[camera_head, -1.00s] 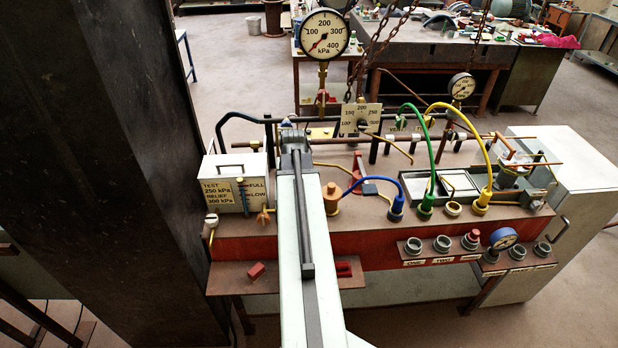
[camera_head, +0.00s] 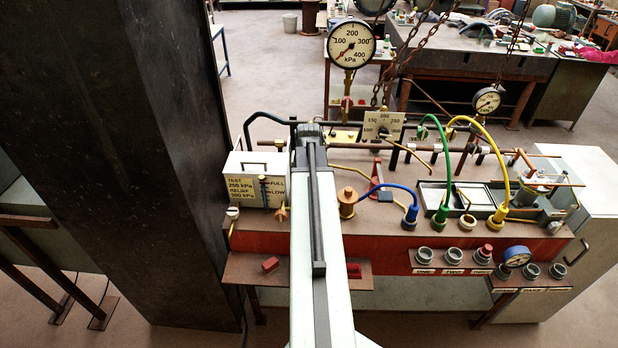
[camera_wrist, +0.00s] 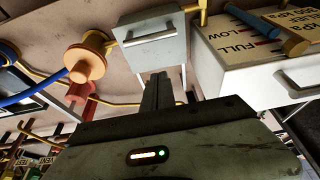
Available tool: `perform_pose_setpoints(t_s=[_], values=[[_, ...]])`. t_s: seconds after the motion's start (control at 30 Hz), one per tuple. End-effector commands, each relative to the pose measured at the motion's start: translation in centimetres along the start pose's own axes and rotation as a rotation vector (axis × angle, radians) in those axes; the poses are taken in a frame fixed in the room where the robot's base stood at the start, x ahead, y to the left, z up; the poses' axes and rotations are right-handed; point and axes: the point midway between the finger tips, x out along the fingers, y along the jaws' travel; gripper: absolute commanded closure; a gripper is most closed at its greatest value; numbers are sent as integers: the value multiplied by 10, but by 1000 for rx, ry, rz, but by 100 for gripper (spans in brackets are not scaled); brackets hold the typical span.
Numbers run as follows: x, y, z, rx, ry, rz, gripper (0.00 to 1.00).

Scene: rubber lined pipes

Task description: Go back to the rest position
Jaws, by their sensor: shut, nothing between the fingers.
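My gripper (camera_wrist: 158,92) shows in the wrist view with its two dark fingers together and nothing between them. In the head view my pale arm reaches forward over the bench, and the fingers cannot be made out at its far end. The wrist view is tilted, with the white box (camera_wrist: 255,65) marked FULL and LOW to the right of the fingers. A small grey box with a handle (camera_wrist: 153,42) is beyond the fingertips. The orange spool-shaped fitting (camera_wrist: 88,58) is to their left. I see no contact between the fingers and these things.
The red-fronted bench (camera_head: 430,252) carries the white tank box (camera_head: 256,182), a kPa gauge (camera_head: 351,45), and blue, green (camera_head: 445,165) and yellow hoses. A dark column (camera_head: 120,150) stands close on the left. A red block (camera_head: 270,264) lies on the front shelf.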

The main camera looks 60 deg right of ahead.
Motion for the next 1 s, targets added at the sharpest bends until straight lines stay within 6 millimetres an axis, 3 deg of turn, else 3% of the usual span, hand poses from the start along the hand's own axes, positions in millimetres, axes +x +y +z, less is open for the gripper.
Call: perform_pose_setpoints(t_s=[0.03,0.2,0.33,0.67,0.77,0.87,1.0], values=[[-26,-1,-2,-1,0,0,100],[-60,-3,-2,-4,0,-1,100],[-67,-4,0,-5,0,-1,100],[-65,-7,1,-10,-1,-3,100],[-66,-37,9,-57,-14,-19,100],[-72,-102,32,-166,-46,-54,100],[-89,-212,90,-375,-105,-110,100]])
